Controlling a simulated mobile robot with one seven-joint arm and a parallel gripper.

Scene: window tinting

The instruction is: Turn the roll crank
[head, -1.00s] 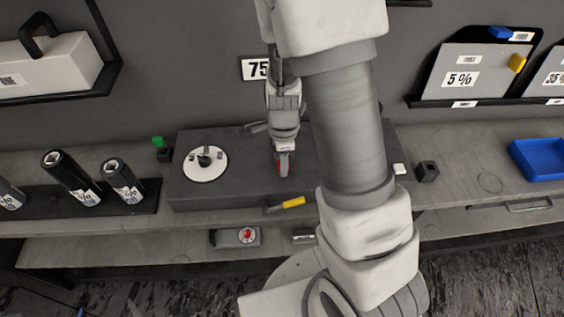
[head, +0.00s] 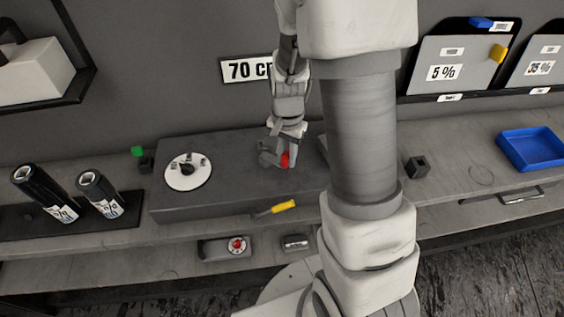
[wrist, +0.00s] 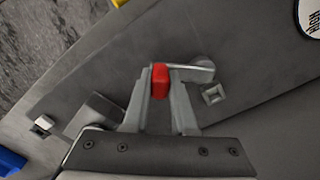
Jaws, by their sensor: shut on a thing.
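The crank has a red knob (wrist: 160,82) and a grey arm (wrist: 190,72) that runs right to a round hub on a dark grey box top (wrist: 270,95) in the wrist view. My gripper (wrist: 160,78) is shut on the red knob, with one finger on each side of it. In the head view my gripper (head: 276,157) is low over the dark box (head: 225,190), and the red knob (head: 285,159) shows at its side. The crank arm is mostly hidden there.
A white disc (head: 188,171) lies on the box's left part. A yellow-handled tool (head: 277,207) lies at the box's front edge. Black rolls (head: 97,192) stand at left. A blue tray (head: 532,149) is at right, a small black block (head: 418,166) nearer.

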